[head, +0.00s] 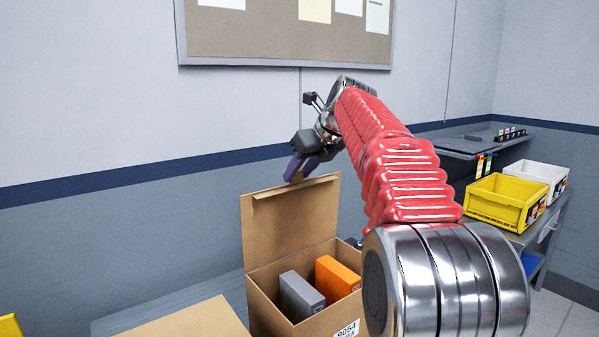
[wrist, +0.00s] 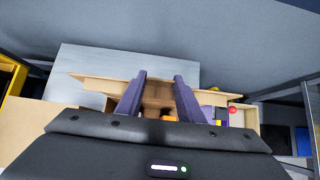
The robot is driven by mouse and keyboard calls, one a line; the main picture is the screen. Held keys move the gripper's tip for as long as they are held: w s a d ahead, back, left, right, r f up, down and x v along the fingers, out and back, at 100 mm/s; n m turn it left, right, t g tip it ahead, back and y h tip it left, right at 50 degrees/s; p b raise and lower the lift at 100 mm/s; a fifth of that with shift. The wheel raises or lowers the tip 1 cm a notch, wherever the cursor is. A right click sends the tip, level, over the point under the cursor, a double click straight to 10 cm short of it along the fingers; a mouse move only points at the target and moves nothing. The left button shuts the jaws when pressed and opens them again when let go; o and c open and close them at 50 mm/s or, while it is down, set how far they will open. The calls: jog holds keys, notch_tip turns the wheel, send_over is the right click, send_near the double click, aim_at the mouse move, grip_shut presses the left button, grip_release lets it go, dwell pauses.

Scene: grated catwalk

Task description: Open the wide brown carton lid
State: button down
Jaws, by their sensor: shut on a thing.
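The wide brown carton (head: 318,325) stands on the bench in the head view with its top open. Its lid (head: 290,225) stands roughly upright at the back edge. My gripper (head: 298,170) is at the lid's top edge, with its dark purple fingers shut on the lid. The wrist view shows the lid (wrist: 95,88) edge-on, running across between the fingers (wrist: 160,85). A grey box (head: 300,293) and an orange box (head: 338,278) stand inside the carton. The exact contact at the lid is partly hidden by the fingers.
Another brown carton top (head: 190,320) lies at the lower left. A yellow bin (head: 503,203) and a white bin (head: 542,178) stand on a bench at the right. The wall with a pinboard (head: 270,45) is close behind. Grey bench (head: 165,298) is bare behind the cartons.

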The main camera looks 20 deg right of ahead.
jog(key=shift+a+f, duration=0.1)
jog(key=shift+f, duration=0.1)
jog(key=c, duration=1.2)
grip_release()
jog(key=shift+r, duration=0.1)
jog(key=v, duration=1.3)
jog(key=shift+s+r, duration=0.2)
jog(key=shift+s, duration=0.05)
